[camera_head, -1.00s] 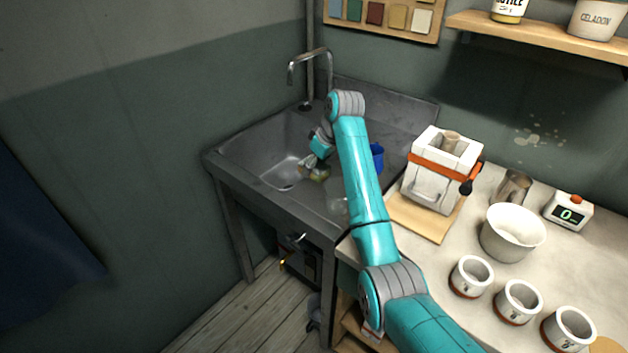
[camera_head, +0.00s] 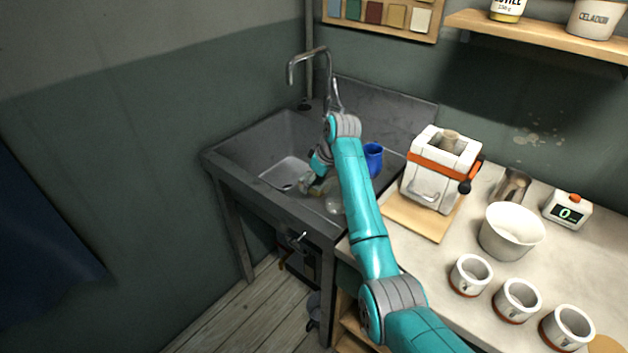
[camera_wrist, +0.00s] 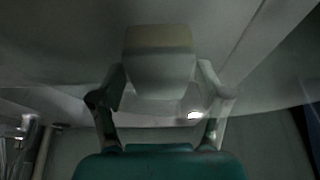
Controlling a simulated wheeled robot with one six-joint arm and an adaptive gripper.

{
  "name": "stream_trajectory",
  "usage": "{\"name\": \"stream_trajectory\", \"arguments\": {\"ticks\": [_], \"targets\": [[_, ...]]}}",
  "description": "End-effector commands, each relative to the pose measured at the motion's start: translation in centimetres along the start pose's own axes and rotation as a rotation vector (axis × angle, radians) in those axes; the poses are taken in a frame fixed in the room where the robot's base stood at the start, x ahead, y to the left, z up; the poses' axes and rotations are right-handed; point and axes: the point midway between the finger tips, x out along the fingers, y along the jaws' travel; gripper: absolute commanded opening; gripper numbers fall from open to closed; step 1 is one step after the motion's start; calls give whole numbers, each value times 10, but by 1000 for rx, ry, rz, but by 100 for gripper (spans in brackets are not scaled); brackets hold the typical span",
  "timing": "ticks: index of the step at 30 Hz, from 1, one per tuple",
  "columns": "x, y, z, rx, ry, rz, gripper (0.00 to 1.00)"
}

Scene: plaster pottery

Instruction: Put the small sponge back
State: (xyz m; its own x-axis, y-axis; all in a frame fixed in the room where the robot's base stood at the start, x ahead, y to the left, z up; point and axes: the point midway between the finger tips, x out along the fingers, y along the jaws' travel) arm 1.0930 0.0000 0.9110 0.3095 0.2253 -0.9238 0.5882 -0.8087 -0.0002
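The small sponge (camera_wrist: 160,48) shows in the wrist view as a pale block with a beige band, between the two fingers of my gripper (camera_wrist: 162,75). The fingers lie against its sides, and it appears held. In the head view, my gripper (camera_head: 314,180) is over the right front part of the sink, with the yellowish sponge (camera_head: 316,188) small at its tips. Whether the sponge touches the sink surface cannot be told. My arm hides part of the sink's right side.
The metal sink (camera_head: 245,150) has a tall faucet (camera_head: 309,54). A blue cup (camera_head: 374,157) and a pale, glassy round object (camera_head: 333,203) are close to my arm. Right of it stand a white press (camera_head: 432,180), a white bowl (camera_head: 511,232) and several small pots (camera_head: 471,275).

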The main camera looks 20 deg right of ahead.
Motion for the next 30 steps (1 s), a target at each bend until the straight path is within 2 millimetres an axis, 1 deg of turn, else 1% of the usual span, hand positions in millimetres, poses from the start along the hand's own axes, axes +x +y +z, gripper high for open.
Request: {"name": "stream_trajectory", "arguments": {"ticks": [8, 11, 13, 17, 24, 27, 30], "targets": [[-1, 0, 0, 0, 0, 0, 79], [-5, 0, -1, 0, 2, 1, 79], [-12, 1, -2, 0, 3, 2, 79], [-34, 0, -2, -1, 3, 2, 79], [-82, 1, -2, 0, 4, 3, 79], [-99, 1, -2, 0, 3, 3, 79], [-111, 0, -1, 0, 2, 2, 79]]}}
